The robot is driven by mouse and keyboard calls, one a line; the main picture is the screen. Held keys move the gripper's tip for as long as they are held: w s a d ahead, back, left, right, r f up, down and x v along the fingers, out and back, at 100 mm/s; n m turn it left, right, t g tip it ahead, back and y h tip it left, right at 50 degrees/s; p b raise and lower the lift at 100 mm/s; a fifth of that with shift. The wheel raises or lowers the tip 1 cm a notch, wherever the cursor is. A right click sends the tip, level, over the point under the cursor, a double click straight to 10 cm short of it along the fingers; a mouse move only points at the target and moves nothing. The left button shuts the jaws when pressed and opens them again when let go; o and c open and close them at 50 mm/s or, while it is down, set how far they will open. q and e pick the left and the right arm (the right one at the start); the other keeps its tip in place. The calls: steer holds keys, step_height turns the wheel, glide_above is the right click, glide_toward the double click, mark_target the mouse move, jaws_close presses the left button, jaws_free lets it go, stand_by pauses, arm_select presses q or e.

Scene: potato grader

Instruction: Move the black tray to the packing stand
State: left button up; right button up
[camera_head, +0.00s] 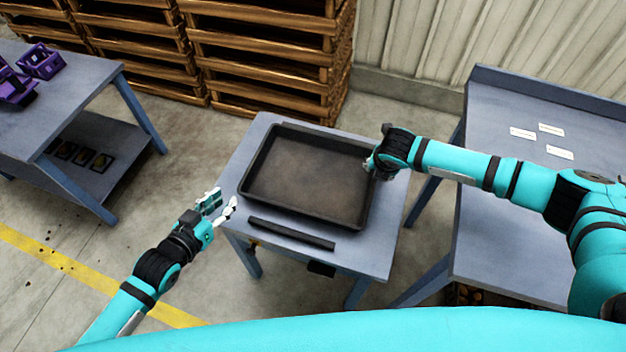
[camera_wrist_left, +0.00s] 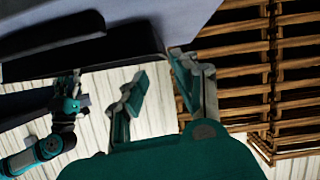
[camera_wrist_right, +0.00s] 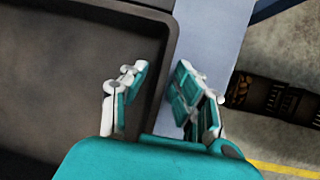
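The black tray (camera_head: 308,178) lies empty and flat on a small blue-grey table (camera_head: 375,255). My left gripper (camera_head: 226,203) is open and empty, just off the tray's left side near the table's left edge. In the left wrist view its fingers (camera_wrist_left: 160,85) stand apart with nothing between them. My right gripper (camera_head: 370,164) is at the tray's right rim, its fingers partly hidden by its wrist. In the right wrist view its fingers (camera_wrist_right: 160,88) are apart, with the rim of the tray (camera_wrist_right: 80,75) running between or below them. I cannot tell which surface is the packing stand.
A black bar (camera_head: 291,234) lies on the table in front of the tray. A bench (camera_head: 500,225) with several white cards stands at the right. Another table (camera_head: 85,110) with purple crates (camera_head: 40,62) is at the left. Stacked wooden pallets (camera_head: 265,50) stand behind.

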arm_select(q)
steer(key=shift+s+a+r, duration=0.25)
steer(key=shift+s, duration=0.25)
arm_select(e)
steer(key=shift+r, duration=0.1)
steer(key=shift+s+r, duration=0.2)
steer(key=shift+r, duration=0.15)
steer(key=v, duration=1.1)
steer(key=shift+a, duration=0.1)
